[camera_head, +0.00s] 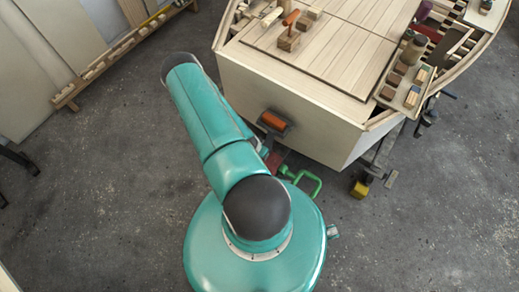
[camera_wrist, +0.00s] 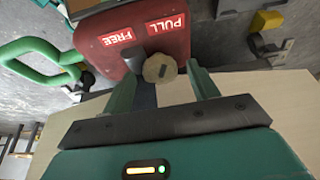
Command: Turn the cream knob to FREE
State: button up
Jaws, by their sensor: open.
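The cream knob (camera_wrist: 160,67) sits on the lower edge of a red box (camera_wrist: 120,45) in the wrist view. A small dark mark shows on the knob's face. The box carries two red labels with white letters, FREE (camera_wrist: 117,37) and PULL (camera_wrist: 165,24), both upside down in this view. My gripper (camera_wrist: 161,76) is open, with one finger on each side of the knob. I cannot tell whether the fingers touch it. In the head view the red box (camera_head: 278,158) is mostly hidden by my arm, and the knob does not show.
A green looped handle (camera_head: 306,183) stands beside the red box; it also shows in the wrist view (camera_wrist: 38,62). The plywood hull (camera_head: 290,110) lies just beyond, with tools and blocks on top. A yellow block (camera_head: 359,189) is at its right. Concrete floor (camera_head: 100,190) is clear at left.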

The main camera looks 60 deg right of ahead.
jog(key=c, duration=1)
jog(key=shift+n, duration=0.4)
jog(key=n, duration=0.1)
jog(key=n+t, duration=0.1)
jog(key=n, duration=0.1)
jog(key=n+t, duration=0.1)
jog(key=n, duration=0.1)
jog(key=shift+s, duration=0.3)
jog(key=n+t+y, duration=0.1)
jog(key=n, duration=0.2)
jog(key=n+t, duration=0.1)
jog(key=n, duration=0.3)
jog(key=shift+s+d+y, duration=0.15)
jog(key=shift+y, duration=0.25)
jog(key=o, duration=1)
